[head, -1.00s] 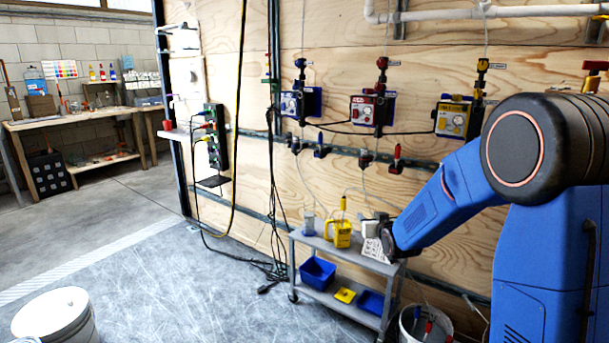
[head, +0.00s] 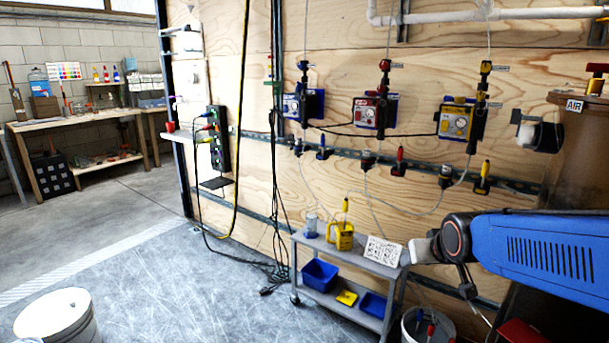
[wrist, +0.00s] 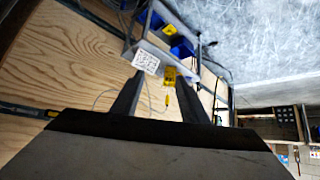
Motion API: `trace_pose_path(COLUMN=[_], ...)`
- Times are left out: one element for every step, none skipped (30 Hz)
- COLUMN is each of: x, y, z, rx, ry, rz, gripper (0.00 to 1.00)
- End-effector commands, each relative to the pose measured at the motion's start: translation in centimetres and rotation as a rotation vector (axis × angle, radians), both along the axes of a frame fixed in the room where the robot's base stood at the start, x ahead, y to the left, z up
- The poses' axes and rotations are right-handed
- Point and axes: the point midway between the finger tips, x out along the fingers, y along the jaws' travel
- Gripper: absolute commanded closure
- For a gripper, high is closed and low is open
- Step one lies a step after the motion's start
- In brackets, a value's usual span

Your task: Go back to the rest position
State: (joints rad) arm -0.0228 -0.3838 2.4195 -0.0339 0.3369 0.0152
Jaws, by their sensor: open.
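My gripper (wrist: 160,80) is open and empty in the wrist view, its two dark fingers apart. In the head view my arm comes in from the right edge and its pale end (head: 424,250) shows by the right end of the grey cart (head: 352,262). I cannot make out the fingers there. The card and the yellow jug also appear beyond the fingers in the wrist view, with nothing between the jaws.
Blue, red and yellow boxes (head: 457,122) hang on the plywood wall with tubes and cables. A white bucket (head: 425,328) stands below my arm, another (head: 58,318) at front left. A brown tank (head: 566,155) is at right.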

Motion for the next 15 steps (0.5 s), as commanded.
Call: trace_pose_path(x=[-1.9,-3.0,-4.5,-5.6,-6.7,-8.2,-9.3,-10.4,-11.9,-13.1,-14.2,-15.6,-16.7,-17.7,-18.9], y=[-0.1,-0.2,-0.3,-0.3,-0.4,-0.5,-0.5,-0.5,-0.6,-0.6,-0.7,-0.7,-0.7,-0.7,-0.7], z=[0.2,0.1,0.0,0.0,-0.1,-0.2,-0.3,-0.5,-0.7,-0.8,-0.9,-1.2,-1.3,-1.5,-1.7], rx=[0.000,0.000,0.001,0.001,0.002,0.002,0.003,0.004,0.004,0.006,0.006,0.007,0.007,0.008,0.008], ry=[0.021,0.037,0.060,0.077,0.093,0.116,0.132,0.149,0.173,0.189,0.205,0.228,0.243,0.258,0.277], rz=[-0.004,-0.005,-0.008,-0.009,-0.011,-0.014,-0.015,-0.017,-0.018,-0.019,-0.021,-0.022,-0.023,-0.024,-0.025], gripper=[0.60,0.60,0.60,0.60,0.60,0.60,0.60,0.60,0.60,0.60,0.60,0.60,0.60,0.60,0.60])
